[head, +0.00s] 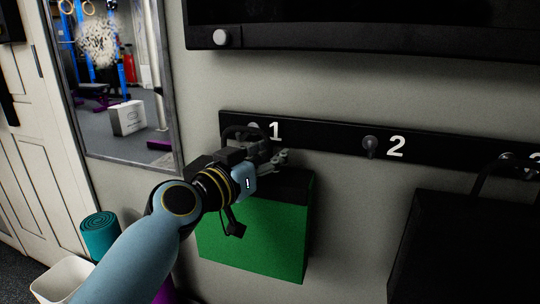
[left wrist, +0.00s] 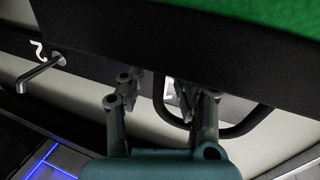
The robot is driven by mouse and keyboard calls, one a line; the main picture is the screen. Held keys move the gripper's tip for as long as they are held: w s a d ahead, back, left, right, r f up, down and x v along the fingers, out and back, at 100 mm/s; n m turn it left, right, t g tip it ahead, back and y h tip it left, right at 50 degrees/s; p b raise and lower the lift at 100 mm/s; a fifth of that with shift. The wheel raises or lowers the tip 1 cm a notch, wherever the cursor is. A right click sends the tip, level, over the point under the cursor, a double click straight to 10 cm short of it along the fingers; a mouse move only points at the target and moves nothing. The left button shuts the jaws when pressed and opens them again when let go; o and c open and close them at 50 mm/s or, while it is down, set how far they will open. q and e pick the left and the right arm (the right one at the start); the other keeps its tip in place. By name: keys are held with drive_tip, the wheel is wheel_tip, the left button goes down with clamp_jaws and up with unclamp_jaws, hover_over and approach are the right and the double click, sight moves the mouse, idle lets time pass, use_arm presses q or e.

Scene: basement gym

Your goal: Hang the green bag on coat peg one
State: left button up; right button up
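The green bag (head: 255,235) has a black top band and a dark loop handle (head: 228,131). It hangs against the wall below coat peg one (head: 253,126), beside the white number 1. The handle's top is at the peg; whether it is hooked over it I cannot tell, as my gripper covers part. My left gripper (head: 268,158) is in front of the bag's top edge. In the left wrist view its fingers (left wrist: 158,98) are apart, with one side of the handle (left wrist: 240,128) between them. The bag's green side (left wrist: 260,12) shows at the top. My right gripper is not in view.
The black peg rail (head: 325,137) also carries peg two (head: 370,146), which is empty. A black bag (head: 465,245) hangs at the right near number 3. A dark screen (head: 370,28) is above. A mirror (head: 178,120), teal roll (head: 100,235) and white bin (head: 62,280) are left.

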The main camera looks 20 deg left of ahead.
use_arm(q)
drive_tip(key=shift+f, duration=0.1)
drive_tip(key=v, duration=1.2)
drive_tip(key=s+a+f+g+y, duration=0.1)
drive_tip(key=s+a+f+g, duration=0.2)
drive_tip(key=f, duration=0.9)
drive_tip(key=s+a+f+n+g+y, duration=0.15)
drive_tip(key=s+f, duration=0.25)
drive_tip(key=f, duration=0.8)
drive_tip(key=s+a+f+g+y, duration=0.15)
drive_tip(key=s+f+g, duration=0.25)
drive_tip(key=f, duration=0.8)
drive_tip(key=s+a+f+g+y, duration=0.2)
drive_tip(key=s+f+g, duration=0.2)
drive_tip(key=s+f, duration=1.1)
drive_tip(key=s+a+f+g, duration=0.1)
drive_tip(key=s+f+g, duration=0.1)
drive_tip(key=s, duration=0.8)
drive_tip(key=s+a+f+g+y, duration=0.1)
drive_tip(key=s+a+f+g, duration=0.1)
drive_tip(key=s, duration=0.8)
drive_tip(key=shift+s+f+n, duration=0.35)
drive_tip(key=shift+f+n, duration=0.1)
drive_tip(key=shift+f, duration=0.1)
